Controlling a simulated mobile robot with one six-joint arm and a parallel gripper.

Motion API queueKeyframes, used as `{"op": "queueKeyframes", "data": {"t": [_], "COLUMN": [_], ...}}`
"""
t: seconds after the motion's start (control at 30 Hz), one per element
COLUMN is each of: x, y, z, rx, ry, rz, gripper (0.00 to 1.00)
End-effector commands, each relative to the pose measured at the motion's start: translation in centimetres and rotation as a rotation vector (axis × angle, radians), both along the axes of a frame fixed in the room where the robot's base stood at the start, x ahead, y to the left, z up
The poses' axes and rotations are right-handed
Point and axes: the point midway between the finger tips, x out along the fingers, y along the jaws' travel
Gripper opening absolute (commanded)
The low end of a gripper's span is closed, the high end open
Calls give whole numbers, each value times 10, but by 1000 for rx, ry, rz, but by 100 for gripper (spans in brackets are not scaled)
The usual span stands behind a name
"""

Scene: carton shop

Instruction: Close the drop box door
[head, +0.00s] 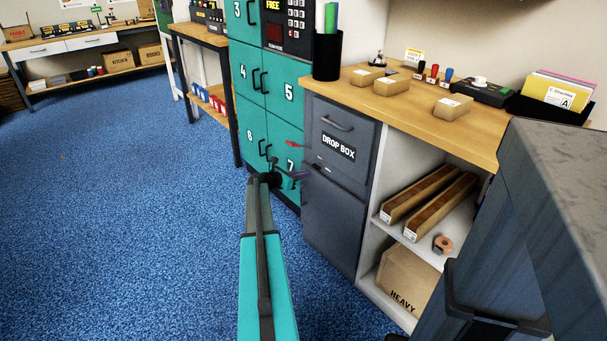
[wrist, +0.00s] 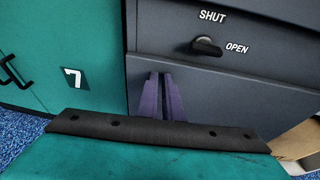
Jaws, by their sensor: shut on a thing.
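The grey drop box door (head: 345,160), labelled DROP BOX with a bar handle (head: 336,123), is at the cabinet's upper left. It looks nearly flush; I cannot tell whether a gap is left. A black turn knob (wrist: 207,46) sits low on the door, between the words SHUT and OPEN; its longer end seems to point toward OPEN. My gripper (head: 296,174) is before the cabinet's left side, below the knob. In the wrist view its purple fingers (wrist: 162,97) are close together in front of the lower grey panel (wrist: 220,95); what they hold is hidden.
Teal lockers (head: 285,75) adjoin the cabinet on the left. A small red piece (head: 293,144) shows near the door's left edge. Open shelves (head: 390,222) with long cartons are to the right. Small boxes (head: 392,87) lie on the wooden counter (head: 420,118). Blue floor at left is clear.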

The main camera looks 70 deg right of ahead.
Motion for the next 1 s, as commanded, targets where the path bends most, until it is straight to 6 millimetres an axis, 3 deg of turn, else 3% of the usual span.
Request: {"op": "queueKeyframes", "data": {"t": [0.07, 0.33, 0.6, 1.0], "x": [-9, -2, 14, 48], "y": [-10, 3, 39, 91], "z": [5, 7, 6, 25], "rx": [-9, -9, -4, -4], "ry": [6, 5, 2, 1], "rz": [-3, 1, 3, 3], "gripper": [0, 0, 0, 0]}}
